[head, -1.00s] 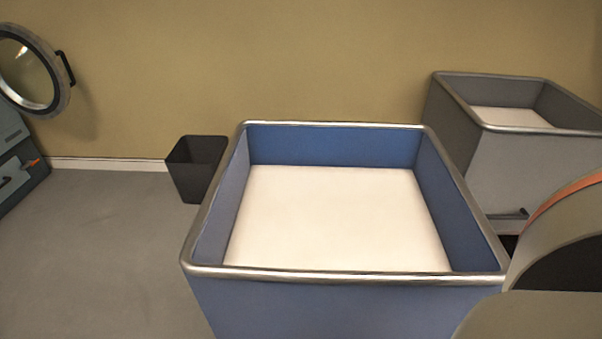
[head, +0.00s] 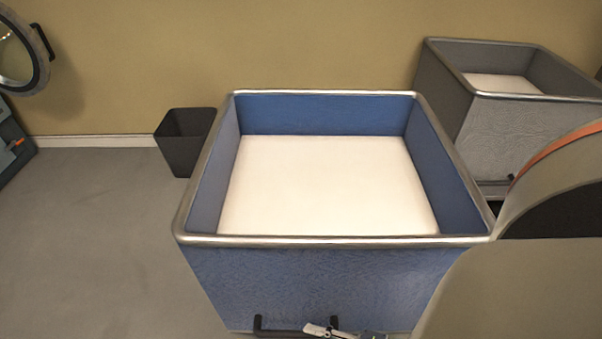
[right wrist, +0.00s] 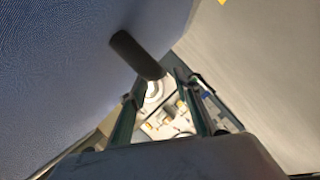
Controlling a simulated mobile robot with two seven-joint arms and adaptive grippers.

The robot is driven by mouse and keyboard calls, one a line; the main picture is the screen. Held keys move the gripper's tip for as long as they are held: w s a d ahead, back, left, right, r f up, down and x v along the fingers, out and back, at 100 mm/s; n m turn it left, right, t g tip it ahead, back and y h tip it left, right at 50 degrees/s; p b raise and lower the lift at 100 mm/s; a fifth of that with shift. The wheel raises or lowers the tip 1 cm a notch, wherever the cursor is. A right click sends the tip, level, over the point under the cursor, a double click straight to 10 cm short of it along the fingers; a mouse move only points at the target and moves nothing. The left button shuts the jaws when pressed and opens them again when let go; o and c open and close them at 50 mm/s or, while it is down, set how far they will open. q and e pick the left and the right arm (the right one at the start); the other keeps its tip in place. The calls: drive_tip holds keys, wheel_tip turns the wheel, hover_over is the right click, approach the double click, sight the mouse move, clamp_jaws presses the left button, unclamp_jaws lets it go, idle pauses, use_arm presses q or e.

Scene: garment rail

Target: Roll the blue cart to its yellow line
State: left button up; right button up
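The blue cart (head: 335,240) stands in the middle of the head view, with a metal rim and a white inner floor. Its dark handle (head: 262,326) shows low on the near wall, at the picture's bottom edge. My right gripper (head: 345,332) is partly in view at the handle's right end. In the right wrist view, the right gripper (right wrist: 158,86) has its fingers apart, with the dark handle (right wrist: 135,53) ending near the gap between the fingertips. I cannot tell whether they touch it. A small yellow patch (right wrist: 222,2) shows on the floor. My left gripper is out of view.
A grey cart (head: 520,130) stands behind to the right. A black bin (head: 185,145) stands by the wall, left of the blue cart. A machine with a round open door (head: 38,65) is at the far left. The floor on the left is clear.

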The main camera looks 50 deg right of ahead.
drive_tip(key=v, duration=0.7)
idle(0.4)
